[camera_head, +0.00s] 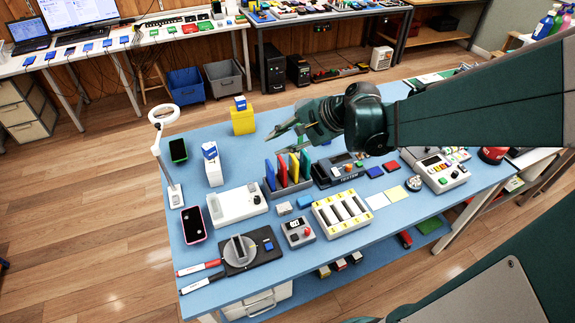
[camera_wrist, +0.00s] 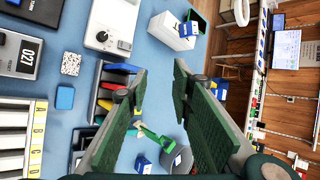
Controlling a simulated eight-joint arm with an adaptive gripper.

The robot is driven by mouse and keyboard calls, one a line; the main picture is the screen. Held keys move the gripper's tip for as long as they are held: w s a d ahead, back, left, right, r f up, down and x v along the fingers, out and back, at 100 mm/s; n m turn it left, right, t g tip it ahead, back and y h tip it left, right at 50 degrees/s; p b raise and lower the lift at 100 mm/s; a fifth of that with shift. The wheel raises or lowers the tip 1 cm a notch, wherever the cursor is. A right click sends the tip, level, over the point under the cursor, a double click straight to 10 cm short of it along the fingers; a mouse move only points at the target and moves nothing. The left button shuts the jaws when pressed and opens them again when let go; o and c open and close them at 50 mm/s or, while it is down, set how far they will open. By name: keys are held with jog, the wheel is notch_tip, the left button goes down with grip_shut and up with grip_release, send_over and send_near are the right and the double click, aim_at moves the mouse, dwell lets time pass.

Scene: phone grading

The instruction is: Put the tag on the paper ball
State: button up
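My gripper (camera_head: 284,138) is open and empty above the blue table, over the far side of a rack of coloured cards. In the wrist view its two dark green fingers (camera_wrist: 162,70) stand wide apart with blue table top between them. I cannot say for sure which thing is the tag. Small blue-and-white pieces sit on a white box (camera_head: 213,168) and on a yellow box (camera_head: 243,119). A small pale rounded lump (camera_head: 414,183) at the right of the table may be the paper ball. My gripper is well to the left of it and touches neither box.
The card rack (camera_head: 288,185) stands under my gripper. A white slotted tray (camera_head: 342,214), a small meter (camera_head: 298,232), a white device (camera_head: 237,204) and a turntable (camera_head: 240,252) crowd the front. A ring lamp (camera_head: 164,115) rises at left. Bare table shows around the yellow box.

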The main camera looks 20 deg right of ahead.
jog(key=s+a+r+n+h, duration=0.1)
jog(key=s+r+n+h, duration=0.1)
jog(key=s+n, duration=0.5)
jog(key=s+a+r+n+h, duration=0.2)
jog(key=s+n+h, duration=0.2)
jog(key=s+n, duration=0.3)
jog(key=s, duration=0.4)
jog(key=shift+t, duration=0.3)
